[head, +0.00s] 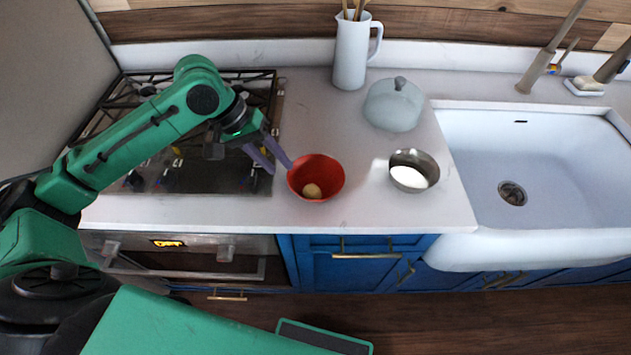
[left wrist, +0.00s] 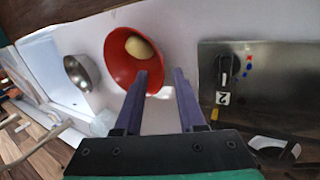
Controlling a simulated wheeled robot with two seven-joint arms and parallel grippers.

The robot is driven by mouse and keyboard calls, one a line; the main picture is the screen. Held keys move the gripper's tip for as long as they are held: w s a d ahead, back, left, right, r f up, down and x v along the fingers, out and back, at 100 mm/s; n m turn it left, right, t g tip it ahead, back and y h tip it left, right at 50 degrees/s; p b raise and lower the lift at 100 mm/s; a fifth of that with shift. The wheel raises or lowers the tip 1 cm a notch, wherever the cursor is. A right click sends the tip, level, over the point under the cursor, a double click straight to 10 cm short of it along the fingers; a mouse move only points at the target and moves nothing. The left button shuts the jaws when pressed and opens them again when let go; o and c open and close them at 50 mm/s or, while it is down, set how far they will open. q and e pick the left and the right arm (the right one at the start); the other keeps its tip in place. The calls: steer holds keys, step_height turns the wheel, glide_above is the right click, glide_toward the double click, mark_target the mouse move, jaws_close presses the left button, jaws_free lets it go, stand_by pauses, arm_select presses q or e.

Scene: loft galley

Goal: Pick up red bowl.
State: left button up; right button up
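The red bowl (head: 324,170) stands upright on the white counter, just right of the cooktop, with a round tan item (head: 312,190) inside. My left gripper (head: 281,168) is open and empty at the bowl's left side. In the left wrist view, one finger of the left gripper (left wrist: 160,72) overlaps the near rim of the red bowl (left wrist: 118,68); the other finger is outside the rim. I cannot tell whether a finger touches the bowl. My right gripper is not in view.
A metal bowl (head: 428,165) with white contents stands to the right. Behind are a pale domed lidded dish (head: 393,106) and a white pitcher (head: 351,55) with utensils. The cooktop (head: 215,172) is left, the sink (head: 560,160) far right. Counter between the two bowls is clear.

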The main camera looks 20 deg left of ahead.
mark_target(289, 175)
arm_select(q)
steer(key=x, duration=0.2)
steer(key=w+p+x, duration=0.1)
steer(key=x, duration=0.2)
steer(key=shift+a, duration=0.25)
steer(key=shift+s+d+f, duration=0.15)
steer(key=shift+d+f, duration=0.05)
steer(key=shift+f, duration=0.2)
steer(key=shift+s, duration=0.1)
steer(key=c, duration=0.3)
steer(key=shift+f, duration=0.1)
jaws_close()
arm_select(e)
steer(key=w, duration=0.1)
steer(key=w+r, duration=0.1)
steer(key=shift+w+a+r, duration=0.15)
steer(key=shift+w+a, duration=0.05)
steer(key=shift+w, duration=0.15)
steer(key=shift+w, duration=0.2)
